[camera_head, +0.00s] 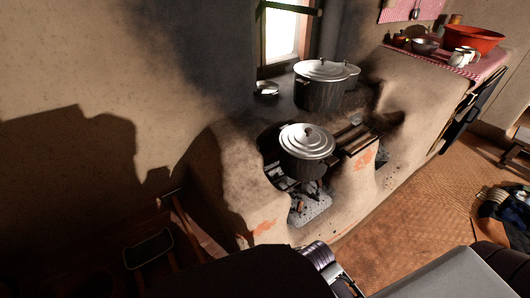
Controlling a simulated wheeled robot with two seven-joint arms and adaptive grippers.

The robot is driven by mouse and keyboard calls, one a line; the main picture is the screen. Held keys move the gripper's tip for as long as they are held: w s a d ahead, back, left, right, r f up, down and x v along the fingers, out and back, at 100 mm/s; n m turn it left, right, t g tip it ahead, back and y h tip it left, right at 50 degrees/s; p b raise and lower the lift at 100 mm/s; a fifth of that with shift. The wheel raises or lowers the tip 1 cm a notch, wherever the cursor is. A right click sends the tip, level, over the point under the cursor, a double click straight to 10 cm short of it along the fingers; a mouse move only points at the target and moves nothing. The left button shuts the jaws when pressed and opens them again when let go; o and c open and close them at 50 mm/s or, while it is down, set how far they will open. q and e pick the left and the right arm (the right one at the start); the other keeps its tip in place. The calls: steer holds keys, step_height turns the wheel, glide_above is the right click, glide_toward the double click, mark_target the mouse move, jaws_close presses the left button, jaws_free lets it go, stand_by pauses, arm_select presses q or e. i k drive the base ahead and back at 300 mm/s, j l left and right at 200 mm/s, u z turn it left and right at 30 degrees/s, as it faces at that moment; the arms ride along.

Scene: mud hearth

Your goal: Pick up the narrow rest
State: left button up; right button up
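A small dark wooden piece with slats (354,137) lies on the hearth top, just right of the front lidded pot (306,147). It may be the narrow rest, but I cannot tell for certain. A dark part of my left arm crosses the bottom edge. A ribbed, silvery part (328,266) at its end may belong to my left gripper; no fingertips can be made out. It is low in the picture, in front of the hearth and apart from the slatted piece. My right gripper does not show.
The mud hearth (226,180) has an opening with ash and wood below the front pot. Another large lidded pot (326,82) stands behind. A red basin (472,39) and small vessels sit on a checked cloth at right. The woven floor (415,215) is mostly clear.

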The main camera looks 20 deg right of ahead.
mark_target(340, 149)
steer(key=z, duration=1.55)
